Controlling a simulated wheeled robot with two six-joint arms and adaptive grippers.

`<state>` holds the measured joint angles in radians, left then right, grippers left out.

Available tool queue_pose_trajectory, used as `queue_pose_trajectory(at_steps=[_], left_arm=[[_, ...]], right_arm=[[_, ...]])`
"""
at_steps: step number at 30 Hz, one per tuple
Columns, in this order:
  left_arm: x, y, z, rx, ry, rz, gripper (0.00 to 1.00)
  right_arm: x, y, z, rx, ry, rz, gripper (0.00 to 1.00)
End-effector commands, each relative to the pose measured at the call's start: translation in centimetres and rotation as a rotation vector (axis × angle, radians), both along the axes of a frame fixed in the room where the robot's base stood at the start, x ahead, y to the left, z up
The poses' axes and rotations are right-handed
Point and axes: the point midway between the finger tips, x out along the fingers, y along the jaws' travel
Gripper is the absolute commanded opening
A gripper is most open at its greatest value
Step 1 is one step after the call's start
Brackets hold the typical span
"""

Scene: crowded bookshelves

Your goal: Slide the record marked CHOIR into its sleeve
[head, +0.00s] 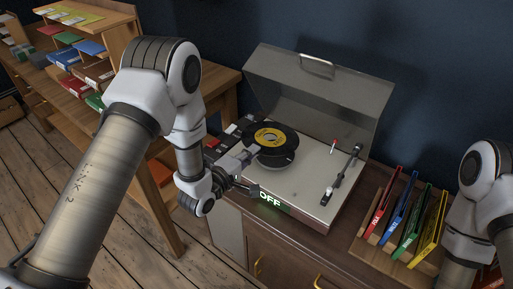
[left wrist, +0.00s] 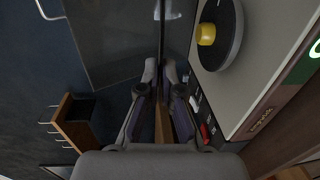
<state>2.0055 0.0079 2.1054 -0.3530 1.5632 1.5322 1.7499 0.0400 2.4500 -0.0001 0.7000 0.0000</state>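A black record (head: 270,138) with a yellow label is raised above the turntable platter (head: 279,163); the label's lettering is too small to read. My left gripper (head: 251,152) is at the record's near left edge. In the left wrist view my left gripper (left wrist: 163,75) is shut on the record (left wrist: 162,30), seen edge-on as a thin dark strip. The platter (left wrist: 222,50) beside it carries a small yellow piece (left wrist: 206,34) and no record. My right gripper is out of view.
The turntable's lid (head: 330,95) stands open behind the record. The tonearm (head: 342,175) is at the platter's right, and a lit OFF sign (head: 270,200) is at the front. A bookshelf (head: 95,75) stands at the left. My right arm is beside the rack.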

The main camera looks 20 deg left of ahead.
Motion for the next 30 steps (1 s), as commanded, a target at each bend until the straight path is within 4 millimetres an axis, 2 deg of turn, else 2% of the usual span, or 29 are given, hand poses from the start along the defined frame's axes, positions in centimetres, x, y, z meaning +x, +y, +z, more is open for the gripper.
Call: queue_pose_trajectory(at_steps=[15, 26, 30], left_arm=[[-4.2, 1.5, 1.7, -0.001, 0.001, 0.0, 0.0], [-4.4, 1.5, 1.6, 0.0, 0.004, 0.011, 0.0], [-4.4, 1.2, 0.7, 0.002, 0.03, 0.12, 0.0]], right_arm=[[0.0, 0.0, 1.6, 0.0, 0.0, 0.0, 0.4], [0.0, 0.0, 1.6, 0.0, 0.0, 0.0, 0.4], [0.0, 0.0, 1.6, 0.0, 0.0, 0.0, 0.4]])
